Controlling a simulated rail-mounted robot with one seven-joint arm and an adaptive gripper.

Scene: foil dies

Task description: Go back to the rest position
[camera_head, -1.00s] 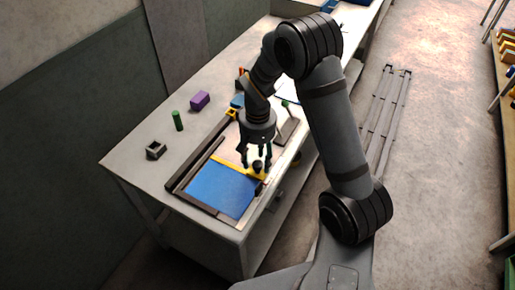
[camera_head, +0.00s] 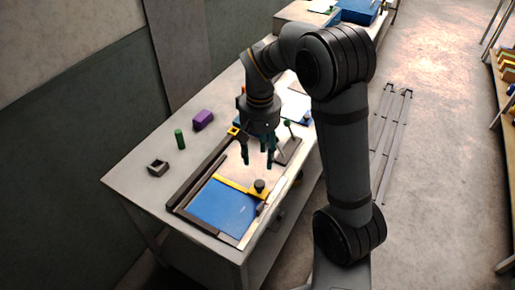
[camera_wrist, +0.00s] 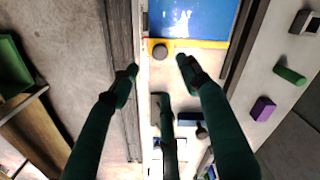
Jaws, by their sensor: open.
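My gripper (camera_head: 258,158) hangs open and empty above the workbench, over the pale part of the board. In the wrist view its fingers (camera_wrist: 157,75) are spread with nothing between them. A blue sheet (camera_head: 223,208) lies in the dark-framed fixture on the bench (camera_head: 128,188), and it also shows in the wrist view (camera_wrist: 195,18). A yellow bar (camera_head: 232,185) crosses the sheet's far edge. A dark round knob (camera_head: 260,185) stands at the bar's right end, apart from my gripper; the wrist view shows the knob (camera_wrist: 159,52) just beyond the fingertips.
A purple block (camera_head: 203,120), a green cylinder (camera_head: 180,139) and a grey hollow block (camera_head: 158,168) stand on the bench's left side. A green-topped knob (camera_head: 287,124) and white sheets (camera_head: 296,106) lie behind my gripper. Shelving stands at far right (camera_head: 508,150). The floor between is mostly open.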

